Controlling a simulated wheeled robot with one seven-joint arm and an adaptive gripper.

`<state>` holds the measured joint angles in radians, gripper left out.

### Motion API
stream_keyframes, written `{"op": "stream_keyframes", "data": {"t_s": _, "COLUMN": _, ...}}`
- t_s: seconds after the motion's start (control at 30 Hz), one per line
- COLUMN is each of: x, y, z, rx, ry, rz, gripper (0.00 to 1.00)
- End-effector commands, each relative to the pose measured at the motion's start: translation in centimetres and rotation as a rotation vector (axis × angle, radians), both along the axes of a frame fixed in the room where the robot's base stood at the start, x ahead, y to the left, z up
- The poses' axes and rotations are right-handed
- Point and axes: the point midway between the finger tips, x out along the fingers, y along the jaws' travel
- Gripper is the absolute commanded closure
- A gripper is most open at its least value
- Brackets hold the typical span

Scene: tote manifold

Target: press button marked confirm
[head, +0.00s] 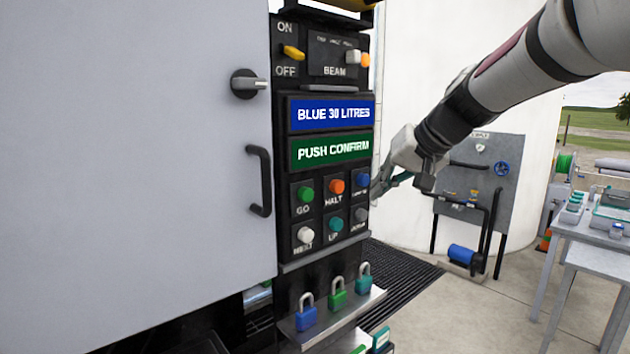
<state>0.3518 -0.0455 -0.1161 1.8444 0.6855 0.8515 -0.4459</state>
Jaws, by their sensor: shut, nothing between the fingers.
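The black control panel (283,160) carries two rows of buttons. The blue button (362,180) at the top right has a small label that is hard to read and may say confirm. A green display (331,152) above the buttons reads "PUSH CONFIRM". My gripper (374,197) is shut and empty, just right of the panel's right edge, close to the blue button. I cannot tell whether its tips touch the panel.
Other buttons include the green GO (306,194), orange HALT (337,186), white (305,235) and teal UP (336,223). A black handle (260,181) sticks out on the left. Pipework (483,215) stands behind.

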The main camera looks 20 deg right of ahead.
Motion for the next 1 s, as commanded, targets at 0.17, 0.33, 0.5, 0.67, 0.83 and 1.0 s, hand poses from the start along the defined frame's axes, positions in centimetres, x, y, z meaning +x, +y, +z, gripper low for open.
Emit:
{"op": "stream_keyframes", "data": {"t_s": 0.17, "x": 0.3, "y": 0.1, "z": 0.0, "rx": 0.000, "ry": 0.000, "rz": 0.000, "gripper": 1.00}}
{"op": "stream_keyframes", "data": {"t_s": 0.33, "x": 0.8, "y": 0.3, "z": 0.0, "rx": 0.001, "ry": 0.000, "rz": 0.001, "gripper": 1.00}}
{"op": "stream_keyframes", "data": {"t_s": 0.5, "x": 0.8, "y": 0.3, "z": 0.0, "rx": 0.000, "ry": 0.000, "rz": 0.000, "gripper": 1.00}}
{"op": "stream_keyframes", "data": {"t_s": 0.67, "x": 0.8, "y": 0.3, "z": 0.0, "rx": 0.000, "ry": 0.000, "rz": 0.000, "gripper": 1.00}}
{"op": "stream_keyframes", "data": {"t_s": 0.83, "x": 0.9, "y": 0.4, "z": 0.0, "rx": 0.000, "ry": 0.000, "rz": 0.000, "gripper": 1.00}}
{"op": "stream_keyframes", "data": {"t_s": 1.0, "x": 1.1, "y": 0.4, "z": 0.0, "rx": -0.001, "ry": 0.000, "rz": 0.001, "gripper": 1.00}}
